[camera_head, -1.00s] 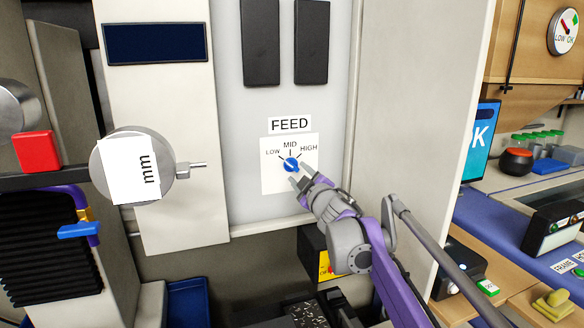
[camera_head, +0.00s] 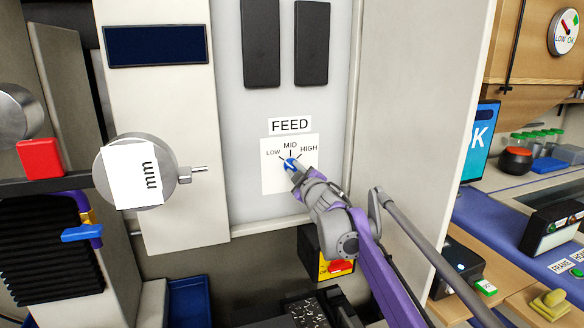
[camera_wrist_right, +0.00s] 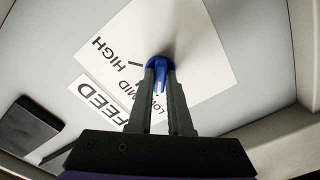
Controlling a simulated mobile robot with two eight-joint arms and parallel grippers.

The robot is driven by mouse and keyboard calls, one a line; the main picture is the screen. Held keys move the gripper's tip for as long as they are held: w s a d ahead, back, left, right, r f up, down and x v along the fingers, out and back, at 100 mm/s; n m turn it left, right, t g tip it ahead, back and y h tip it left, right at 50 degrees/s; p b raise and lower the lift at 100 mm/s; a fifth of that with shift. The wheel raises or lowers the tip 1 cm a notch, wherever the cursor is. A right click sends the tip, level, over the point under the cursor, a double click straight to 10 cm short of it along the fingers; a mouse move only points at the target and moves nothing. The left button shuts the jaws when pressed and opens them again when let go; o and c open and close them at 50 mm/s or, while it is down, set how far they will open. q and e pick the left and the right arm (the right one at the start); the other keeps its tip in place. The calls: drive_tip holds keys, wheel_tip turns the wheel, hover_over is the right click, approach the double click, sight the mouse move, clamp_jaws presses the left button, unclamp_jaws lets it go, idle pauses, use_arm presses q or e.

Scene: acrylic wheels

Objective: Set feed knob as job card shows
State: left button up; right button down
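The blue feed knob (camera_head: 290,163) sits on a white square plate (camera_head: 272,182) marked LOW, MID and HIGH, under a FEED label (camera_head: 290,125). My right gripper (camera_head: 294,168) is at the knob, its fingers mostly hidden behind its own wrist in the head view. In the right wrist view its fingertips (camera_wrist_right: 161,66) are close together on either side of the knob's raised blue grip (camera_wrist_right: 160,75), closed on it. The fingers cover part of the dial, so I cannot tell surely which mark the knob points to. I cannot make out a job card. My left gripper is not in view.
Two dark panels (camera_head: 261,44) are above the dial. A round metal part with an "mm" card (camera_head: 134,174) and a red block (camera_head: 40,158) are to the left. A yellow box with a red switch (camera_head: 340,266) is below. A bench with several items is at the right.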

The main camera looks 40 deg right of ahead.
idle(0.3)
drive_tip(key=m, duration=0.4)
drive_tip(key=shift+m, duration=0.3)
drive_tip(key=shift+m, duration=0.3)
drive_tip(key=m, duration=0.4)
drive_tip(key=shift+m, duration=0.4)
drive_tip(key=c, duration=0.7)
unclamp_jaws()
